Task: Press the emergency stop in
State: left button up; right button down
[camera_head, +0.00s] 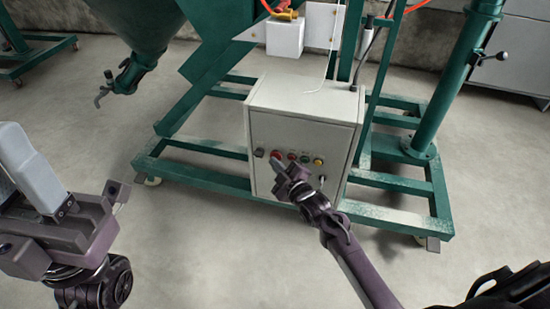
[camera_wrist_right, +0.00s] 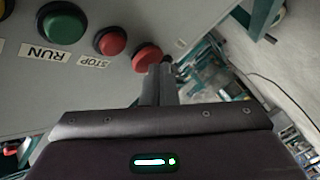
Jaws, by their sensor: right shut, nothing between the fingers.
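The emergency stop is the red button (camera_head: 277,154) at the left of the button row on the pale control box (camera_head: 300,107). In the right wrist view, this red button (camera_wrist_right: 147,57) sits beyond the STOP button (camera_wrist_right: 111,40). My right gripper (camera_head: 280,168) is shut and empty, just in front of the box below the red button. In the right wrist view its fingertips (camera_wrist_right: 160,70) overlap the button's lower edge; I cannot tell whether they touch. My left gripper (camera_head: 92,222) is at the lower left, away from the box; its opening is unclear.
The green RUN button (camera_wrist_right: 62,22) and a yellow button (camera_head: 318,161) share the panel. A small dark part (camera_head: 259,152) is left of the red button. A green wheeled frame (camera_head: 210,177) surrounds the box. The concrete floor (camera_head: 210,240) in front is clear.

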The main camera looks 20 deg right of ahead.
dwell(0.3)
jog(key=shift+w+d, duration=0.3)
jog(key=shift+w, duration=0.05)
